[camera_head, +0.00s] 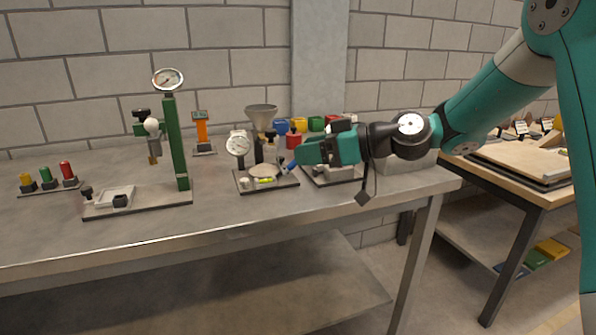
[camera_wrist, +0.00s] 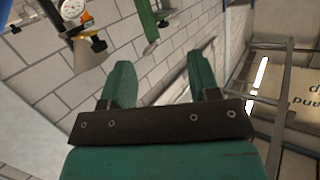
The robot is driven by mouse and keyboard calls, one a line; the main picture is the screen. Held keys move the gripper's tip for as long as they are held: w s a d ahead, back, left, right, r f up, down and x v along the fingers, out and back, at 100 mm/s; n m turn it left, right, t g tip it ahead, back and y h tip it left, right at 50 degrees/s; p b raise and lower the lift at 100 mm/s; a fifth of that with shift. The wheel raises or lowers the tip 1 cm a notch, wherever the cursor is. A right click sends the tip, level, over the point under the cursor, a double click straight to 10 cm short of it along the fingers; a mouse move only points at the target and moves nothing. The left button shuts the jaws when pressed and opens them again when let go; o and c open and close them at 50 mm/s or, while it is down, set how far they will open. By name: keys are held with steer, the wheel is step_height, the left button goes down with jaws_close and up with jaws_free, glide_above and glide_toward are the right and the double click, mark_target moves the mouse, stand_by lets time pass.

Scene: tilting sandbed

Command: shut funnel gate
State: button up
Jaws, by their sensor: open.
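A grey funnel (camera_head: 262,116) stands on a small stand with a dark base (camera_head: 243,187) on the steel bench. A dial gauge (camera_head: 238,145) is at its left, and a pale round dish (camera_head: 264,171) sits below it. The funnel's gate cannot be made out clearly; a small blue-tipped part (camera_head: 291,165) shows at the stand's right, close to my gripper. My gripper (camera_head: 298,156) is just right of the funnel stand, pointing left. In the wrist view its two teal fingers (camera_wrist: 158,72) are apart with nothing visible between them.
A green-post gauge stand (camera_head: 175,140) and an orange device (camera_head: 202,132) are to the left. Coloured knobs (camera_head: 47,180) are at far left. Several coloured blocks (camera_head: 315,124) lie behind my gripper. The bench's front (camera_head: 215,215) is clear.

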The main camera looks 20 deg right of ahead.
steer(key=s+a+g+h+p, duration=0.2)
steer(key=s+a, duration=0.4)
steer(key=s, duration=0.6)
steer(key=r+g+h, duration=0.1)
steer(key=g, duration=0.1)
steer(key=shift+s+m+g+p, duration=0.25)
steer(key=shift+m+g+p, duration=0.05)
